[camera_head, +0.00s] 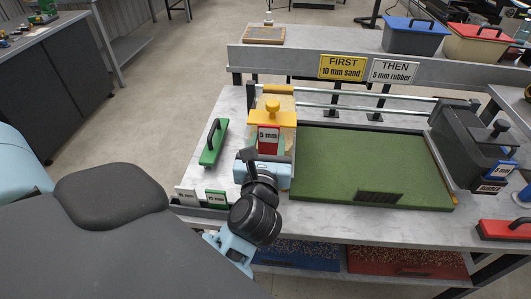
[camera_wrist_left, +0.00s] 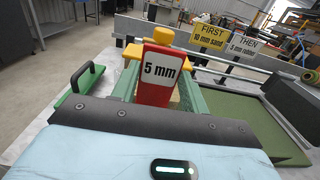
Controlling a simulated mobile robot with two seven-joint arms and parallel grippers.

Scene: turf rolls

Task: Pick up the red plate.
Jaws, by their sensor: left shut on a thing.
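The red plate (camera_head: 268,139), with a white "5 mm" label, stands upright in front of a yellow knob (camera_head: 272,107) at the left end of the turf bed. In the left wrist view the red plate (camera_wrist_left: 158,75) is upright in the middle, ahead of the gripper. My left gripper (camera_head: 267,158) is shut on the red plate from the near side; its fingertips are partly hidden, and the plate's lower edge is not clear. My right gripper is in neither view.
A green lid-like block with a handle (camera_head: 213,143) lies left of the plate. White (camera_head: 186,196) and green (camera_head: 215,198) labelled plates stand at the table's front edge. The green turf (camera_head: 360,165) lies right. FIRST (camera_head: 342,68) and THEN (camera_head: 392,72) signs stand behind.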

